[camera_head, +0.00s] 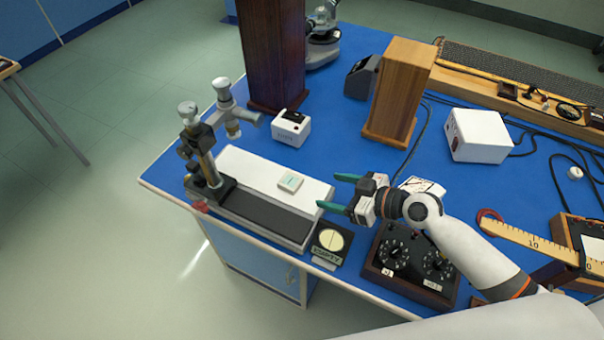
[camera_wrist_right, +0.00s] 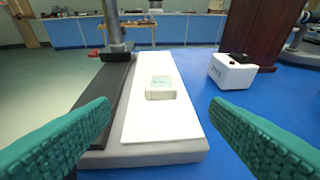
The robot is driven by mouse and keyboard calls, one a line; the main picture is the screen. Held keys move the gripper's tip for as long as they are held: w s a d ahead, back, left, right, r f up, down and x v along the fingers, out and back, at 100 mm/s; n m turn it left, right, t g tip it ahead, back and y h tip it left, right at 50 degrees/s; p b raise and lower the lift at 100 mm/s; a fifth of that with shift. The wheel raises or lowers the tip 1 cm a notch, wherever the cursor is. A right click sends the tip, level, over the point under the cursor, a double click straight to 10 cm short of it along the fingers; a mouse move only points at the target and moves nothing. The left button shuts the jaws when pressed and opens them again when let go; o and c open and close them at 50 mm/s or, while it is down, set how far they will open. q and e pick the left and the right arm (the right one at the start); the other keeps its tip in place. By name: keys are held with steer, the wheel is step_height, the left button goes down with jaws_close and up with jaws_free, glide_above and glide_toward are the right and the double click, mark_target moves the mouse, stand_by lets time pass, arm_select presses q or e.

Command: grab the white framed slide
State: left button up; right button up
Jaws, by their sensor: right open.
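The white framed slide (camera_head: 291,182) is a small square with a pale greenish middle. It lies flat on the white top of a long instrument base (camera_head: 258,172). In the right wrist view the slide (camera_wrist_right: 161,87) sits ahead, centred between the fingers. My right gripper (camera_head: 334,192) has green fingers and is open and empty. It is to the right of the slide, apart from it, with its fingers pointing towards it. The open fingers also frame the right wrist view (camera_wrist_right: 160,135). My left gripper is not in view.
A microscope-like stand (camera_head: 205,160) rises at the left end of the base. A small white box (camera_head: 291,129) stands behind the slide. A round-dial meter (camera_head: 330,243) and a black knob box (camera_head: 408,268) are in front, near the table edge. A dark wooden column (camera_head: 273,55) stands behind.

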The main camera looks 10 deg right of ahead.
mark_target(293, 182)
steer(key=p+x, duration=0.2)
steer(key=x, duration=0.4)
steer(key=shift+a+r, duration=0.1)
steer(key=shift+a, duration=0.15)
steer(key=shift+p+x, duration=0.4)
steer(key=shift+x, duration=0.4)
steer(key=x, duration=0.2)
steer(key=p+x, duration=0.1)
steer(key=x, duration=0.1)
steer(key=shift+w+d+f, duration=0.15)
steer(key=shift+w+f, duration=0.05)
steer(key=shift+f, duration=0.05)
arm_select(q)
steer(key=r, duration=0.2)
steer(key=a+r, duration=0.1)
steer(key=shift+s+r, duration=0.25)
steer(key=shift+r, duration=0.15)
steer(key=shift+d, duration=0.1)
arm_select(e)
steer(key=c, duration=1.1)
